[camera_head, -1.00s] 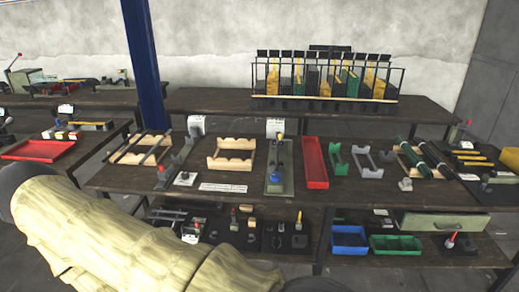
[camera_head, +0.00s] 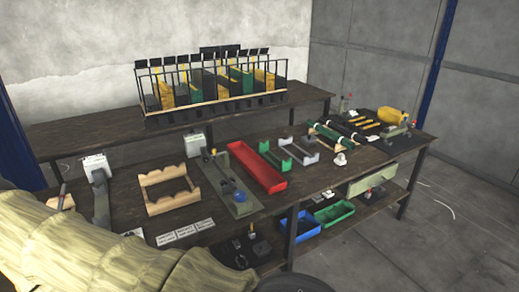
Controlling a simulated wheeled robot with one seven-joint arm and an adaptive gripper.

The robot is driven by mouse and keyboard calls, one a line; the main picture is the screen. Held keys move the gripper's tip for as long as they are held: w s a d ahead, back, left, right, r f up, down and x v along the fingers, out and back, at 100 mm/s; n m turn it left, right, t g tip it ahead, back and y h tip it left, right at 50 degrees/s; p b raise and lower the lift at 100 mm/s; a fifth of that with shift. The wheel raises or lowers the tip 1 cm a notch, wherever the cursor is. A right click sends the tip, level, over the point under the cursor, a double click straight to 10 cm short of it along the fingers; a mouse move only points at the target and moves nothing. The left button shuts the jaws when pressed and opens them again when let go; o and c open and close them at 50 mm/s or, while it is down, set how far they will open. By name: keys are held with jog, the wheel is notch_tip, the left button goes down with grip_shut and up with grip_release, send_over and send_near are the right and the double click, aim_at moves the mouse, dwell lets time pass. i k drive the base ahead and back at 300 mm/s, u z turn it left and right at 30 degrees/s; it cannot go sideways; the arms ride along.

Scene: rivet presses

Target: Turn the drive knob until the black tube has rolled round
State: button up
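Dark tubes lie side by side on a light wooden stand toward the right end of the middle bench. One looks green (camera_head: 327,134) and the one beside it looks like the black tube (camera_head: 347,129). A small pale grey block (camera_head: 340,158) sits at their near end; whether it carries the drive knob is too small to tell. Any mark on the black tube is too small to see. My arm, in a cream cover, fills the lower left. My gripper is not in view, and nothing shows it touching the tubes or a knob.
A red tray (camera_head: 257,168), a green bracket (camera_head: 297,152), a grey fixture with a blue knob (camera_head: 239,196) and a wooden cradle (camera_head: 168,191) stand left of the tubes. A file rack (camera_head: 210,92) is behind. Blue bin (camera_head: 300,232) sits below. Floor at right is clear.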

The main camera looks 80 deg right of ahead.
aim_at(239, 196)
jog(key=z, duration=0.85)
jog(key=i, duration=0.8)
jog(key=z, duration=1.15)
jog(key=i, duration=0.25)
jog(key=z, duration=0.2)
